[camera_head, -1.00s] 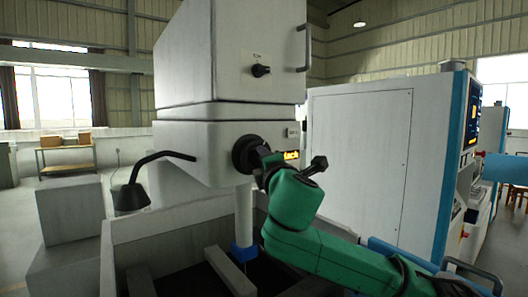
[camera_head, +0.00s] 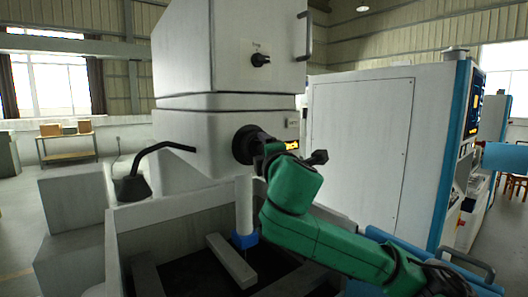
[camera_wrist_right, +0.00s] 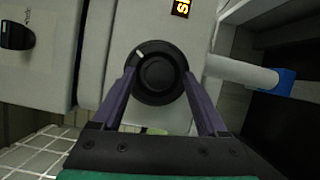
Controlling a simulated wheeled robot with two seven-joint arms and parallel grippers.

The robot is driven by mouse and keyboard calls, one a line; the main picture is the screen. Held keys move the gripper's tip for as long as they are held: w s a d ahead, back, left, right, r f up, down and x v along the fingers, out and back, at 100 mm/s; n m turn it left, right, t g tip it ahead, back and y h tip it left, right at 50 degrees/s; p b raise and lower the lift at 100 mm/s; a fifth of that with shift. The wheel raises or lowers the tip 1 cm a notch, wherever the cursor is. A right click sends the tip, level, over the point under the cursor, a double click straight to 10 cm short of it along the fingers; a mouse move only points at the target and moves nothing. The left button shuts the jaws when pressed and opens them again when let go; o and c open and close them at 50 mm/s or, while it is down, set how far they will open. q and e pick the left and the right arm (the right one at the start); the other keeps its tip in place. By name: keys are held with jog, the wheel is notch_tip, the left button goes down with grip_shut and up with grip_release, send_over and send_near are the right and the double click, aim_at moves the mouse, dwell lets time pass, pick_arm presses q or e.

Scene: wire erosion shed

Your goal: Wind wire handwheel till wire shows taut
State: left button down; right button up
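The handwheel (camera_head: 243,146) is a round black knob on the front of the white machine head. In the right wrist view the handwheel (camera_wrist_right: 158,73) faces me, with a pale mark at its upper left. My right gripper (camera_head: 258,153) is at the handwheel; in the wrist view its two fingers (camera_wrist_right: 159,75) lie against opposite sides of the rim, shut on it. A small display (camera_head: 292,145) with orange lettering sits right of the handwheel, partly hidden by the gripper. It also shows cropped in the wrist view (camera_wrist_right: 181,8), so its full word is unreadable. My left gripper is not in view.
A smaller black knob (camera_head: 261,60) and a handle sit higher on the machine. A white column with a blue collar (camera_head: 244,240) hangs over the open tank below. A black lamp (camera_head: 131,187) stands left. A large white cabinet (camera_head: 360,140) stands right.

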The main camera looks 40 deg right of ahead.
jog(key=b+v, duration=0.8)
jog(key=v, duration=0.6)
jog(key=shift+s+a, duration=0.2)
jog(key=shift+d+f, duration=0.1)
